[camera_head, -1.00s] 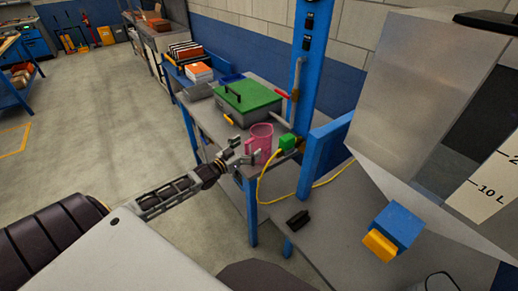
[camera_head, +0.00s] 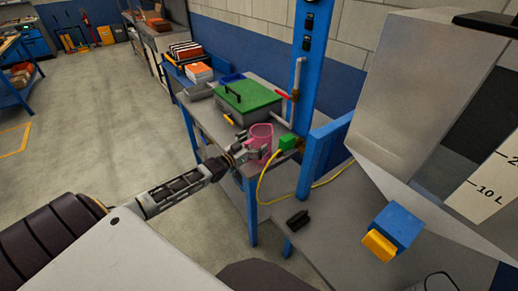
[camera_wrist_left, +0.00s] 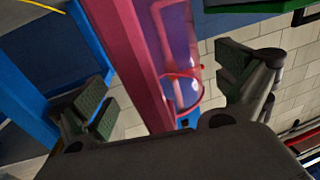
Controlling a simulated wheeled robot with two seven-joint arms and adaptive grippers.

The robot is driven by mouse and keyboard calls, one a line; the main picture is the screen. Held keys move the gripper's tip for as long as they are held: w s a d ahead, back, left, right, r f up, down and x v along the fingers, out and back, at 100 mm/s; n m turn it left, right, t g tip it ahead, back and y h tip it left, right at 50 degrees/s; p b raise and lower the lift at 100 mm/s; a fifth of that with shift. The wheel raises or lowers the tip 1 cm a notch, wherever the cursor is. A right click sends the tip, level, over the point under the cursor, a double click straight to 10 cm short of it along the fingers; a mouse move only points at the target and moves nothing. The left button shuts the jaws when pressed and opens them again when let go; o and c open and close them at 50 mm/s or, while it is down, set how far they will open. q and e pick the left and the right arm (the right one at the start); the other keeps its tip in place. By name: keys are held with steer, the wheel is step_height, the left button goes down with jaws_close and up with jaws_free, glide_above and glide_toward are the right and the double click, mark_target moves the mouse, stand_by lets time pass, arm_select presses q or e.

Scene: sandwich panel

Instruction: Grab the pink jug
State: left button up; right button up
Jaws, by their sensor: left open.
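The pink jug (camera_head: 262,131) stands on the grey workbench (camera_head: 213,124), near its front corner. My left gripper (camera_head: 254,151) is at the jug's near side, with its fingers around the lower part of the jug in the head view. In the left wrist view the jug (camera_wrist_left: 140,55) lies between the two spread fingers of the left gripper (camera_wrist_left: 172,88). Gaps show between the jug and both fingers, so the gripper is open. My right gripper is not in view.
A grey box with a green lid (camera_head: 246,95) stands behind the jug. A small black object (camera_head: 297,218) lies on the lower right surface.

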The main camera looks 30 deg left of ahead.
arm_select(q)
steer(key=shift+w+d, duration=0.1)
steer(key=shift+w, duration=0.45)
steer(key=c, duration=1.2)
